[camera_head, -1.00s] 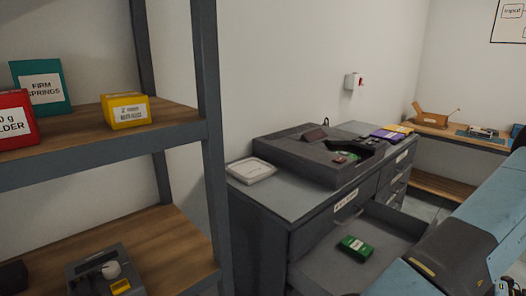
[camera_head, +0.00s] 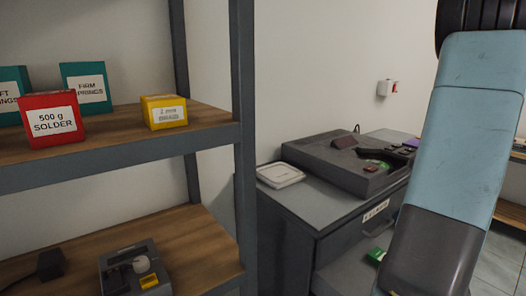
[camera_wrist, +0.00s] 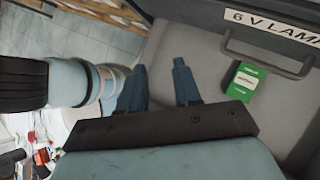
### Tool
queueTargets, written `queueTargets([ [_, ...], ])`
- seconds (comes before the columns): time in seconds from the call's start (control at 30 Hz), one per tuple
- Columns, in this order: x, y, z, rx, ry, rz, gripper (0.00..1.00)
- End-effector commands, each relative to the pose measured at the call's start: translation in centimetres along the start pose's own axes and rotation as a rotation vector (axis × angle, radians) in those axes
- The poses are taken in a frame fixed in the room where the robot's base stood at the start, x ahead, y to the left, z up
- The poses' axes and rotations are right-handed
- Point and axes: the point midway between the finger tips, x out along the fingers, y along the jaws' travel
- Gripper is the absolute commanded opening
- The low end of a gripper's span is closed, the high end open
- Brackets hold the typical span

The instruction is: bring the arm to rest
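My gripper (camera_wrist: 160,70) shows in the wrist view, its two dark fingers apart with nothing between them. In the head view my raised arm crosses the right side, and the gripper itself is not seen there. A green box with a white label (camera_wrist: 246,82) lies on the grey bottom of the open drawer (camera_wrist: 213,62), to the right of the fingers in the wrist view and apart from them. In the head view the green box (camera_head: 376,256) is partly hidden by my arm.
A grey cabinet (camera_head: 290,215) carries a dark machine (camera_head: 335,165) and a pale lidded tray (camera_head: 280,175). A shelf unit (camera_head: 245,150) on the left holds a red solder box (camera_head: 52,118), a yellow box (camera_head: 164,112) and teal boxes (camera_head: 88,88). The drawer stands open near my arm.

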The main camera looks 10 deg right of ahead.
Motion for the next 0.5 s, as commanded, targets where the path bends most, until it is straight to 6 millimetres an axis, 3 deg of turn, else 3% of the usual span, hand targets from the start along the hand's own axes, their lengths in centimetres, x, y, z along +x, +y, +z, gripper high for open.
queueTargets([
  [0.03,0.3,0.7,1.7,-0.080,0.038,0.003,0.33],
  [0.2,1.4,3.2,6.2,-0.351,0.160,0.019,0.33],
  [0.5,3.2,8.3,12.5,-0.844,0.362,0.049,0.33],
])
